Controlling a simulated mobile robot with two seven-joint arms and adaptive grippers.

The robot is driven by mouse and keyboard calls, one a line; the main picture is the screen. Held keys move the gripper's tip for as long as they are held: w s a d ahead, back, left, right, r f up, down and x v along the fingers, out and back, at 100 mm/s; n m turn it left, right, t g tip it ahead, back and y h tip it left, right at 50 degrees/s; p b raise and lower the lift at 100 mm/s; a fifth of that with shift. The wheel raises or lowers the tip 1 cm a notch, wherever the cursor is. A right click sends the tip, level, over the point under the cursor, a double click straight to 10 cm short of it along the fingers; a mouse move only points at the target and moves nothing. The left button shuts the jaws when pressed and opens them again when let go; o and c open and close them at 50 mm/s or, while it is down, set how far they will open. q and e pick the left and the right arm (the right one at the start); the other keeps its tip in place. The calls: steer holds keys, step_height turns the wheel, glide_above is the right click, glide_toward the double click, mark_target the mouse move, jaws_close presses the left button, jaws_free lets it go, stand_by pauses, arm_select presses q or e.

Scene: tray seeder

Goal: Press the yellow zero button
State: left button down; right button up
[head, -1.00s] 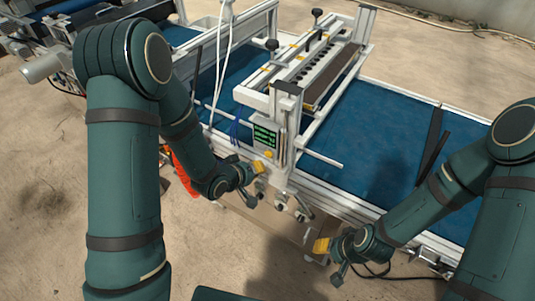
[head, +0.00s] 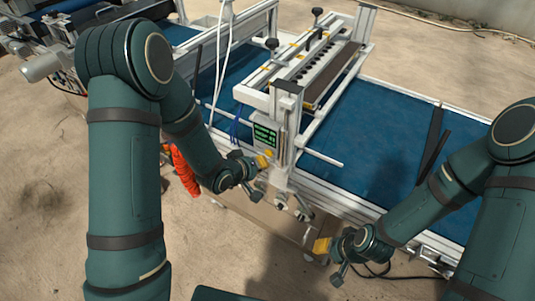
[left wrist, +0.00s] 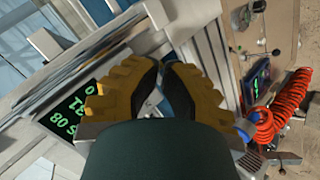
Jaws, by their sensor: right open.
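The seeder's control box carries a display with green digits (head: 265,135), on the near side of the machine. The display also shows in the left wrist view (left wrist: 66,117), left of the fingers. My left gripper (head: 263,161) is just below the display, close in front of the box. My right gripper (head: 321,246) is open and empty, low in front of the machine.
A blue conveyor belt (head: 372,135) runs along the machine under the white seeder frame (head: 290,88). Metal fittings (head: 303,208) jut out below the box. A coiled orange hose (head: 185,172) hangs beside my left arm.

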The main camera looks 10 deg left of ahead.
arm_select(q)
steer(key=shift+w, duration=0.2)
stand_by(0.6)
steer(key=shift+w+d, duration=0.1)
steer(key=shift+w, duration=0.15)
steer(key=shift+w+d+b, duration=0.2)
steer(key=shift+w+b, duration=0.1)
steer(key=shift+w, duration=0.15)
stand_by(1.0)
steer(key=shift+s, duration=0.1)
steer(key=shift+s+a, duration=0.35)
steer(key=shift+s, duration=0.4)
steer(key=s, duration=0.1)
steer(key=s+a+b, duration=0.1)
steer(key=s, duration=0.2)
steer(key=shift+s+a, duration=0.3)
steer(key=shift+s, duration=0.1)
stand_by(0.8)
